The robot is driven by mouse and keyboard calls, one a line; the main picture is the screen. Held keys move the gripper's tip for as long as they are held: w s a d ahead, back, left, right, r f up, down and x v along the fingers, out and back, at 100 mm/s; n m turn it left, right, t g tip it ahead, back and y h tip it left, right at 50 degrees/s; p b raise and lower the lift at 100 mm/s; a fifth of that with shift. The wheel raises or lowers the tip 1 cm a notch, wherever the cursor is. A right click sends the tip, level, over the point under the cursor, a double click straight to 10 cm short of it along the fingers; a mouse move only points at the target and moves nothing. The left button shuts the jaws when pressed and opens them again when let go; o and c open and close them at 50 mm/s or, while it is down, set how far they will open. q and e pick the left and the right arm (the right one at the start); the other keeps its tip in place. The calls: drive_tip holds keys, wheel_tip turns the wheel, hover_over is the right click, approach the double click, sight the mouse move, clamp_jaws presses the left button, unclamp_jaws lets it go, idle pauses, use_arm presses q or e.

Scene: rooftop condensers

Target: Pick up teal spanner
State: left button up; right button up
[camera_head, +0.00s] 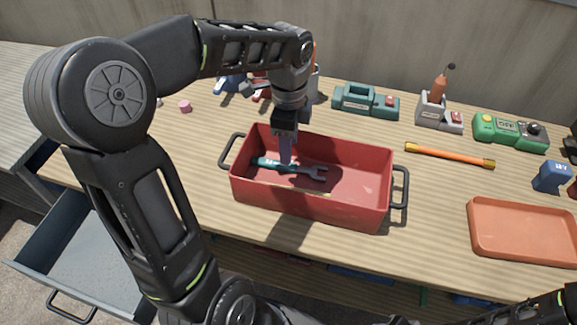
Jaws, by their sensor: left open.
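The teal spanner (265,163) lies inside the red toolbox (312,208) on the wooden bench. Its teal handle is to the left and its grey open-ended head (318,172) points right. My left gripper (286,160) points down into the toolbox over the spanner's middle. It is open, and its fingers hide a part of the spanner. I cannot tell whether the fingers touch it. Part of my right arm shows at the bottom right corner, but its gripper is not in view.
The toolbox walls and black side handles (401,188) surround the spot. An orange tray (520,258) lies at the right. An orange bar (449,156), a teal device (365,101) and a green device (510,131) lie behind. An open drawer (90,250) is at lower left.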

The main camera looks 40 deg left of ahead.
sight(289, 167)
use_arm(q)
drive_tip(key=shift+f, duration=0.45)
wheel_tip(289, 167, down, 5)
drive_tip(key=shift+f, duration=0.1)
drive_tip(key=shift+c, duration=0.5)
clamp_jaws()
idle(0.5)
